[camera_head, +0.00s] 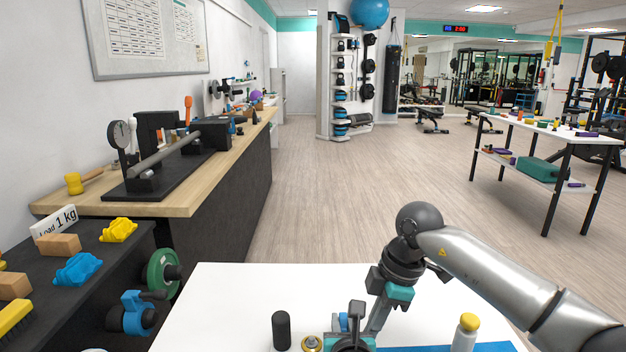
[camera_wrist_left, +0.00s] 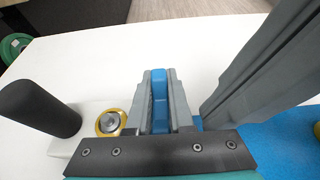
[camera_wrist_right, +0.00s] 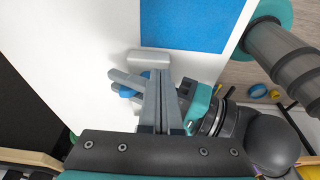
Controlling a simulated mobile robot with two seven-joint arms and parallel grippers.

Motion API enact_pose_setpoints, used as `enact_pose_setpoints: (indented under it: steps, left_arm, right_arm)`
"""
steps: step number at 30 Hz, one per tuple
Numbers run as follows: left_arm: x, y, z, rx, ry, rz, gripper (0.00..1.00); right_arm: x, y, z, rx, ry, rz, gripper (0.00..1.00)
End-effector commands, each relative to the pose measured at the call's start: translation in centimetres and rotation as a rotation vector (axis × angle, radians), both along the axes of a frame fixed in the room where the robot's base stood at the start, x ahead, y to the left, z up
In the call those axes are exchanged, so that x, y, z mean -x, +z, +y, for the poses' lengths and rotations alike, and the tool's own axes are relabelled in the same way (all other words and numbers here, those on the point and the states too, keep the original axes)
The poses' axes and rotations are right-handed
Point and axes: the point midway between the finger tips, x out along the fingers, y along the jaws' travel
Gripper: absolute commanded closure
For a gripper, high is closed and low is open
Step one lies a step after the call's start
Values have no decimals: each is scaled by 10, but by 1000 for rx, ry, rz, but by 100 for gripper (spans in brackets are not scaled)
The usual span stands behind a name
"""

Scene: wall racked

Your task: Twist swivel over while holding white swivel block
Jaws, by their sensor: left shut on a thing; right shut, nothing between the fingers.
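My left gripper (camera_head: 343,321) is low over the white table and shut on a blue piece (camera_wrist_left: 160,95). In the left wrist view the piece sits upright between its grey fingers. Beside it are a white block (camera_wrist_left: 66,146), a yellow-rimmed metal disc (camera_wrist_left: 110,123) and a black upright cylinder (camera_wrist_left: 42,108). The disc (camera_head: 311,344) and cylinder (camera_head: 281,330) also show in the head view. My right gripper (camera_wrist_right: 157,76) is shut and empty, close beside the left one. A pale grey-white block (camera_wrist_right: 148,57) lies past its tips. I cannot tell which part is the swivel.
A blue mat (camera_wrist_right: 185,25) lies on the white table (camera_head: 225,300). A white bottle with a yellow cap (camera_head: 466,333) stands to the right. A dark shelf (camera_head: 90,245) with weights and bricks is at the left. The table's back left is clear.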

Motion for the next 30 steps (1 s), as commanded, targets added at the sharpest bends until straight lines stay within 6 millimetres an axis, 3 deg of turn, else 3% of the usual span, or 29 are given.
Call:
enact_pose_setpoints:
  steps: [30]
  left_arm:
    - [0, 1, 0, 0, 0, -1, 100]
  right_arm:
    - [-27, 0, -2, 0, 1, -1, 100]
